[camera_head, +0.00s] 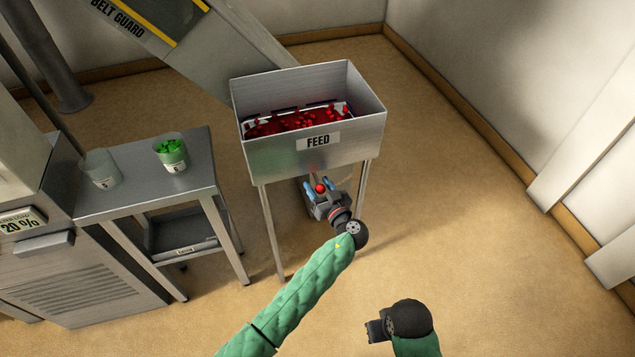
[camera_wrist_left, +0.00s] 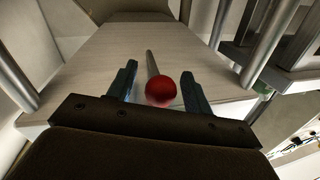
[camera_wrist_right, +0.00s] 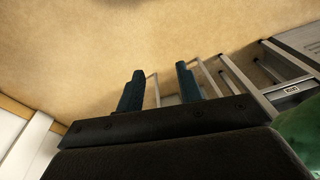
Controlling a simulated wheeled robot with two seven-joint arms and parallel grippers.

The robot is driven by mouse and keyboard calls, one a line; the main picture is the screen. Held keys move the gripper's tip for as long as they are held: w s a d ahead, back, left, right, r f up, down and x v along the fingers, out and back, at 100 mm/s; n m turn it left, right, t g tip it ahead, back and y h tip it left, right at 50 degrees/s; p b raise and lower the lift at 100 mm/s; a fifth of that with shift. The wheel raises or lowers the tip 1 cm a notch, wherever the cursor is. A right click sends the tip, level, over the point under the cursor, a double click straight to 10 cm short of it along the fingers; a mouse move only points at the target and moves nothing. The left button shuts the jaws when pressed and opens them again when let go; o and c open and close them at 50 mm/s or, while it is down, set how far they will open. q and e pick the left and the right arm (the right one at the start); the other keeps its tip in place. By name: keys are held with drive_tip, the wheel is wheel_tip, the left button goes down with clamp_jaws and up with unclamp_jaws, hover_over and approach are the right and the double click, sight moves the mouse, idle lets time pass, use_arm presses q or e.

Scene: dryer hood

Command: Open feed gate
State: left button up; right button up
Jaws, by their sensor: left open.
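The feed hopper (camera_head: 262,155) is a metal bin on legs with a FEED label. A red ball knob (camera_head: 320,188) shows just under its front, and I take it for the gate handle. In the left wrist view, the red knob (camera_wrist_left: 160,91) sits on a thin rod between my fingers. My left gripper (camera_head: 317,186) is open around the knob, which appears nearer the right finger; contact cannot be told. My right gripper (camera_head: 370,331) is low and far from the hopper. In the right wrist view, its fingers (camera_wrist_right: 160,84) are apart and empty.
Red pieces (camera_head: 290,121) lie in the hopper. A metal side table (camera_head: 135,195) at left bears an empty clear cup (camera_head: 102,169) and a cup of green pieces (camera_head: 171,152). A belt guard (camera_head: 190,50) slopes behind. Floor at right is clear up to the wall.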

use_arm(q)
drive_tip(key=shift+w+a, duration=0.25)
drive_tip(key=shift+w, duration=0.1)
use_arm(e)
drive_tip(key=shift+w+f, duration=0.15)
drive_tip(key=shift+f, duration=0.5)
